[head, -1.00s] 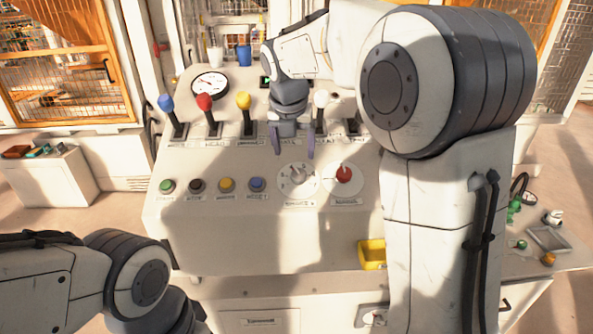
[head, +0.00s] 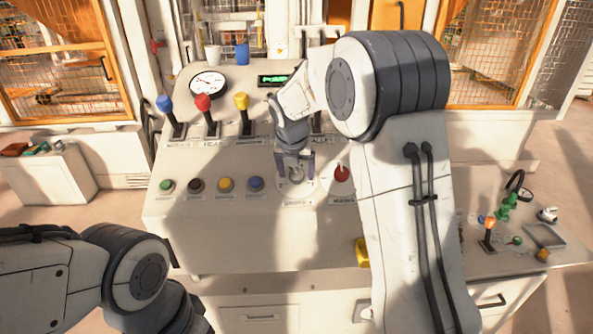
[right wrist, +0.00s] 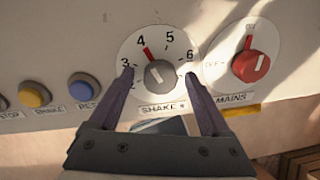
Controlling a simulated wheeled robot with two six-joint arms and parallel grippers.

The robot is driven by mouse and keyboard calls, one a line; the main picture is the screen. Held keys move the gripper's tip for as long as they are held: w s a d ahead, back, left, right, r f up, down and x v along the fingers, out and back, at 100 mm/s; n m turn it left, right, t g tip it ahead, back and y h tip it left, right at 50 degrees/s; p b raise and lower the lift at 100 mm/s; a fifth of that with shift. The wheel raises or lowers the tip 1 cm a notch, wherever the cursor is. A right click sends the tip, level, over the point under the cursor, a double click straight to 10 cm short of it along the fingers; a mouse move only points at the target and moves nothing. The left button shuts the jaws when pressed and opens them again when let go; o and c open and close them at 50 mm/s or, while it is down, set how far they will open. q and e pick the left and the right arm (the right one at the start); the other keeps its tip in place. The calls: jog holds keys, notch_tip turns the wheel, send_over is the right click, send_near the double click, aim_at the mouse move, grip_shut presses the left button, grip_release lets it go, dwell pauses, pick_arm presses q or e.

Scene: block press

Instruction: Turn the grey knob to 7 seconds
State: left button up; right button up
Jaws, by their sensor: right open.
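The grey knob (right wrist: 160,74) sits in the middle of a white numbered dial (right wrist: 183,45) labelled SHAKE. Its red pointer mark is at about the 4. In the head view the knob (head: 296,174) is partly covered by my right gripper (head: 295,168). In the right wrist view the right gripper (right wrist: 158,76) is open, with one finger on each side of the knob and a gap to it on both sides. The 7 on the dial is mostly hidden by the right finger. My left gripper is not in view.
The red MAINS knob (right wrist: 254,66) is close to the right of the dial. Blue (right wrist: 82,88) and yellow (right wrist: 34,94) buttons are to the left. Blue, red and yellow levers (head: 242,110) rise behind. A lit green display (head: 273,79) and a round gauge (head: 208,83) are at the back.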

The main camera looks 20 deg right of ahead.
grip_shut()
